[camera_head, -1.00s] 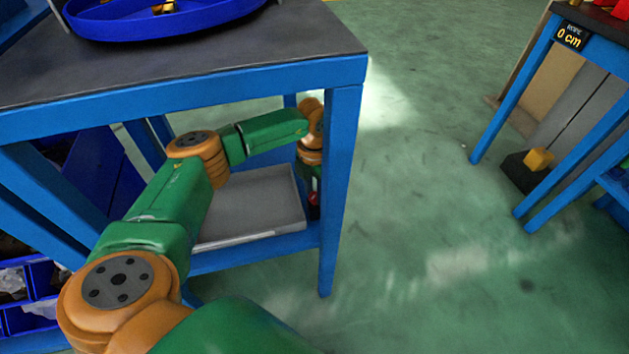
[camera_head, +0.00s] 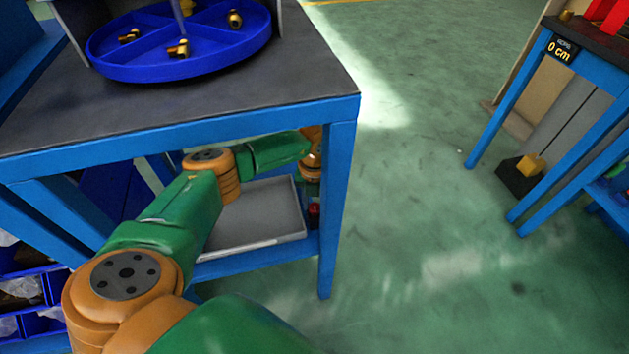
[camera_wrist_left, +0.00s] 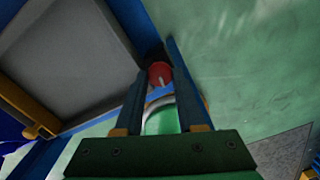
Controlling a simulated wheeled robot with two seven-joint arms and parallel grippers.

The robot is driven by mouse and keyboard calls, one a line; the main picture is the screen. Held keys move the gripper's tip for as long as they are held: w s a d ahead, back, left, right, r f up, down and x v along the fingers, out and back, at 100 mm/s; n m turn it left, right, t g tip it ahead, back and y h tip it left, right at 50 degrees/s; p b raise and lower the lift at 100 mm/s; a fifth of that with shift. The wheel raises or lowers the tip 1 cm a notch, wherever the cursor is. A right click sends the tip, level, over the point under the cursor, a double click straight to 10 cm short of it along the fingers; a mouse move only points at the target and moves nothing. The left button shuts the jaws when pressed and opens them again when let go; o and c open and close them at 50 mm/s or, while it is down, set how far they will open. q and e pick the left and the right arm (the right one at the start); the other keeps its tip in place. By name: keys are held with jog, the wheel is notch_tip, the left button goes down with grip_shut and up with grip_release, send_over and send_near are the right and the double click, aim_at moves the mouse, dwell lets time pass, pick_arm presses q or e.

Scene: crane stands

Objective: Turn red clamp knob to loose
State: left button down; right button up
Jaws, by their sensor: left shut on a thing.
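The red clamp knob (camera_wrist_left: 160,72) sits between the fingertips of my left gripper (camera_wrist_left: 160,62) in the left wrist view. My left gripper is shut on it. A small pale mark shows on the knob's near side. In the head view the knob (camera_head: 314,209) is a small red spot beside the table leg, below the end of my left arm. The fingers are too small and dark to make out there. My right gripper is not in view.
My left arm reaches under the blue table (camera_head: 230,113), close to its right front leg (camera_head: 336,215). A grey tray (camera_head: 265,222) lies on the lower shelf. A blue round divided tray (camera_head: 140,72) with brass parts stands on top. Floor (camera_head: 430,200) is clear to the right.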

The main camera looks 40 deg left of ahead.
pick_arm(q)
jog(key=shift+w+r, duration=0.1)
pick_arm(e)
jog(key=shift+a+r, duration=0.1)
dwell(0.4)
pick_arm(q)
jog(key=c, duration=0.5)
grip_release()
